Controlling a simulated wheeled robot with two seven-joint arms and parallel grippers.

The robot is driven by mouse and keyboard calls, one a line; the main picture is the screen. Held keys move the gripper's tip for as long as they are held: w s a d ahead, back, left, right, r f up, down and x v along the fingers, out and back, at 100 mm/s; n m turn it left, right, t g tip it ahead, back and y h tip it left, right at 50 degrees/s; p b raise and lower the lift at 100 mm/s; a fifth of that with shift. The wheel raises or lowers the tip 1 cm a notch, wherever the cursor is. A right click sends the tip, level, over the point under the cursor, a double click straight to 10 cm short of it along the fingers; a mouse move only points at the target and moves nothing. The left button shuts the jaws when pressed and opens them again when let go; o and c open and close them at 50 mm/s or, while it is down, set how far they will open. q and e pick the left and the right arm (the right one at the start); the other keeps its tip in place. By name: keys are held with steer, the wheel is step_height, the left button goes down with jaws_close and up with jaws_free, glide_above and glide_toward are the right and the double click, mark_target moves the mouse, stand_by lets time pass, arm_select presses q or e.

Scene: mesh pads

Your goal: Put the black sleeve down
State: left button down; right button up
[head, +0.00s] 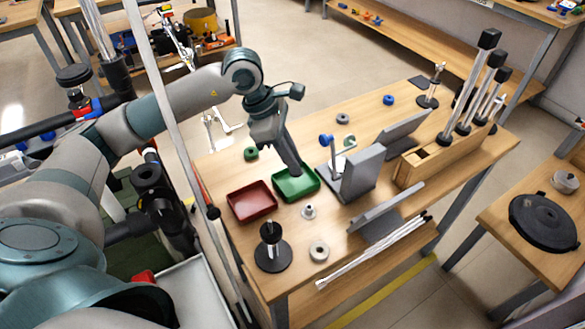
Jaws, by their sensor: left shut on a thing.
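My left gripper (296,170) reaches down over the green tray (307,190). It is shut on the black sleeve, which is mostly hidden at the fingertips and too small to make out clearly. The fingertips are at or just above the tray; I cannot tell whether the sleeve touches its floor. The green tray stands on the wooden table beside the red tray (251,201). My right gripper is not in view.
A black stand (272,254) and a pale ring (319,250) are nearer the front. A small metal part (309,212) sits by the green tray. Grey angled plates (362,175) and a wooden rack (437,158) with upright rods are to the right. A green ring (250,153) lies behind the red tray.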

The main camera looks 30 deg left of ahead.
arm_select(q)
step_height(320, 180, down, 3)
steer(key=shift+f, duration=0.35)
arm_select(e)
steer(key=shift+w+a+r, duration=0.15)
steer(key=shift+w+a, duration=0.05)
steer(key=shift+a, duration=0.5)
arm_select(q)
steer(key=shift+f, duration=0.1)
